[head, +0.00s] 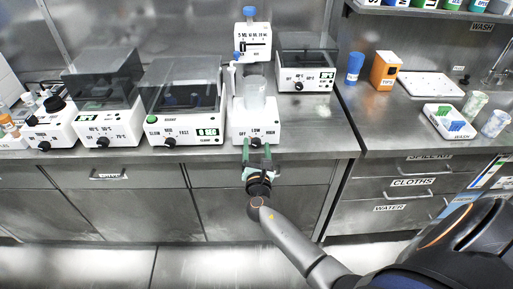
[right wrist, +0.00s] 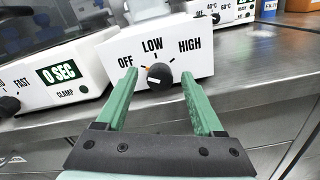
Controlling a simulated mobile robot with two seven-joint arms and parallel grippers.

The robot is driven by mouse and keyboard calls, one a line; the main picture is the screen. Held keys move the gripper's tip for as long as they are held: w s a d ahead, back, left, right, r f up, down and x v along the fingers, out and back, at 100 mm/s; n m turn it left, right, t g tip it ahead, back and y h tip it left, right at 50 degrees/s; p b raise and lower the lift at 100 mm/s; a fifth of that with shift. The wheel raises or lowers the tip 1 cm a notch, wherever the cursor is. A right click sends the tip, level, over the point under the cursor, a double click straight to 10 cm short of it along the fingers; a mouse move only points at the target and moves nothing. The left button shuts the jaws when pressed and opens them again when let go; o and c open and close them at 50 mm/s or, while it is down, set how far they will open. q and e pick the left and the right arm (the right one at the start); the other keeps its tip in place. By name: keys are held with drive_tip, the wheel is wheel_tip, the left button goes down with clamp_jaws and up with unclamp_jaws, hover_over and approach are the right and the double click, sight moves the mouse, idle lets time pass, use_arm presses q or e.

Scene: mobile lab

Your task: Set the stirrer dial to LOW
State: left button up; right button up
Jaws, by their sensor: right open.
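The stirrer (head: 255,128) is a white box on the bench with a clear beaker (head: 254,92) on top. Its front shows OFF, LOW and HIGH around a black dial (right wrist: 160,76). The dial's white mark lies on its left side, nearer OFF than LOW or HIGH. My right gripper (head: 256,148) is open at the stirrer's front. In the right wrist view its green fingers (right wrist: 158,92) stand one on each side of the dial, with gaps between them and the dial. My left gripper is not in view.
A device (head: 182,122) with SLOW and FAST labels and a 0 SEC display stands close left of the stirrer. More devices with dials line the bench further left. A lidded device (head: 306,72) stands behind right. The bench edge and drawers lie below my gripper.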

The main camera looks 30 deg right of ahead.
clamp_jaws()
idle(0.4)
drive_tip(key=shift+f, duration=0.1)
